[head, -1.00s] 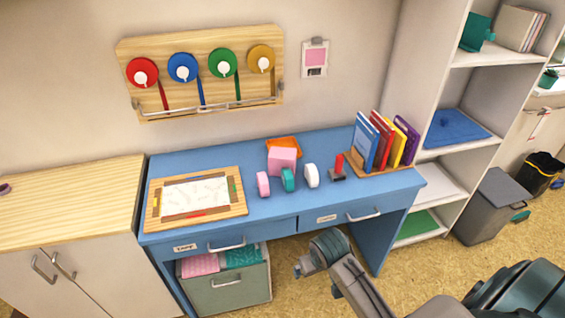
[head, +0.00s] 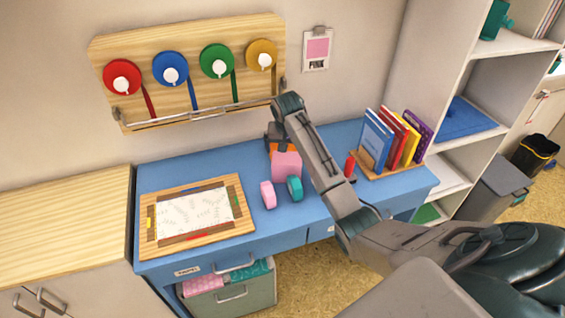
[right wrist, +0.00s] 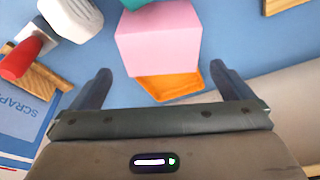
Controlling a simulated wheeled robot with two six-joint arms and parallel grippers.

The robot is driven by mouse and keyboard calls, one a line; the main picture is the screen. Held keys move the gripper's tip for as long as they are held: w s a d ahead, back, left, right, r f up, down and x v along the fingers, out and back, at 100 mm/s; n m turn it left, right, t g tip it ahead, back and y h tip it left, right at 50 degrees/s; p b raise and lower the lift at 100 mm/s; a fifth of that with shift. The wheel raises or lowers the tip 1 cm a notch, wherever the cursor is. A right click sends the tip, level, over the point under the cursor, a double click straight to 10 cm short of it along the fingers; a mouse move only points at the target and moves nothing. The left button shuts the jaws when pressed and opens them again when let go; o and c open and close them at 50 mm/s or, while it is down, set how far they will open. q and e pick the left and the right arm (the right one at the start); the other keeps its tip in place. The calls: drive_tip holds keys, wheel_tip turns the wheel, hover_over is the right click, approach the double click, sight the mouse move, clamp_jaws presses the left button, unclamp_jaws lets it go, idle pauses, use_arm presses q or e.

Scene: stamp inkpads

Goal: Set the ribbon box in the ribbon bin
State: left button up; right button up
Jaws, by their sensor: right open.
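A pink cube-shaped box (head: 287,167) stands on the blue desk, and it also shows in the right wrist view (right wrist: 158,38). An orange tray (right wrist: 168,87) lies right beside it at the wall side; in the head view my gripper partly hides it. My right gripper (head: 282,142) is open and empty above the tray. In the right wrist view its fingers (right wrist: 160,70) are spread wider than the box, which lies ahead of them. No label shows which thing is the ribbon box or ribbon bin. My left gripper is not in view.
A pink roll (head: 267,195) and a teal roll (head: 295,188) stand before the box. Books (head: 377,140) stand right; a framed board (head: 240,213) lies left. A grey-green bin (head: 245,298) is below the desk.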

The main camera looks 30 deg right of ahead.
sight(287, 158)
drive_tip(key=p+x, duration=0.2)
drive_tip(key=x, duration=0.5)
drive_tip(key=shift+s+a, duration=0.15)
drive_tip(key=shift+f, duration=0.95)
drive_tip(key=shift+r, duration=0.1)
drive_tip(key=c, duration=0.8)
